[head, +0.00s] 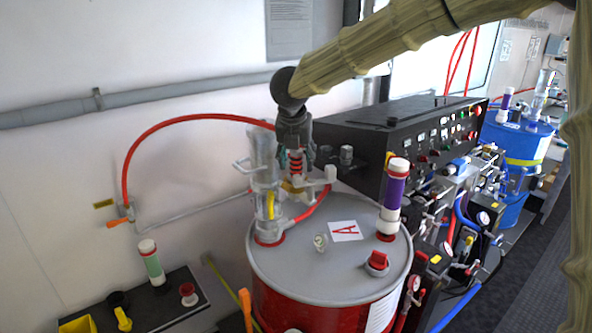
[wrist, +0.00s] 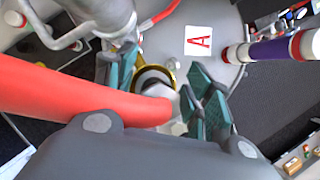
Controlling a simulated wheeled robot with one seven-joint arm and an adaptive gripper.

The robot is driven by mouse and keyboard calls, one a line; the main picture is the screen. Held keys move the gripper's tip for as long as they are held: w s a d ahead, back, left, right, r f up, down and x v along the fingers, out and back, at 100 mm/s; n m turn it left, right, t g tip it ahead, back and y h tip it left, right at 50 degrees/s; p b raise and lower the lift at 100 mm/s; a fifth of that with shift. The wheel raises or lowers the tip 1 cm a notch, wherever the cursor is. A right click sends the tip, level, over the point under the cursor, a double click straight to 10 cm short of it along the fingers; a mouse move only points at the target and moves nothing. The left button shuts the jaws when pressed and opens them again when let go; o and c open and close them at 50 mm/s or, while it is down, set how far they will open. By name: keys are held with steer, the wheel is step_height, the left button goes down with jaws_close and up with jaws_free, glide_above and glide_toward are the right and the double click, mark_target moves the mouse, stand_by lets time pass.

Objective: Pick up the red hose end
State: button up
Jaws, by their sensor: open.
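A red hose (head: 170,124) arcs from the wall fitting up to the pump beside my gripper (head: 297,156). In the wrist view the red hose (wrist: 85,98) crosses the left foreground, and its near end stops at a pale fitting between the fingers. My gripper (wrist: 165,88) is open, with a teal finger on each side of a round fitting with a gold ring (wrist: 150,68). In the head view a red coiled part (head: 296,165) shows between the fingers. I cannot tell whether the fingers touch the hose end.
The clear pump cylinder (head: 266,190) stands close left of my gripper, on the red drum with a grey lid (head: 290,262). A purple and white tube (head: 393,195) stands upright at the lid's right. The black control panel (head: 410,145) is behind to the right.

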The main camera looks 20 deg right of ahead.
steer(key=shift+d+f, duration=0.1)
steer(key=shift+f, duration=0.25)
steer(key=shift+w, duration=0.1)
jaws_close()
steer(key=shift+r, duration=0.1)
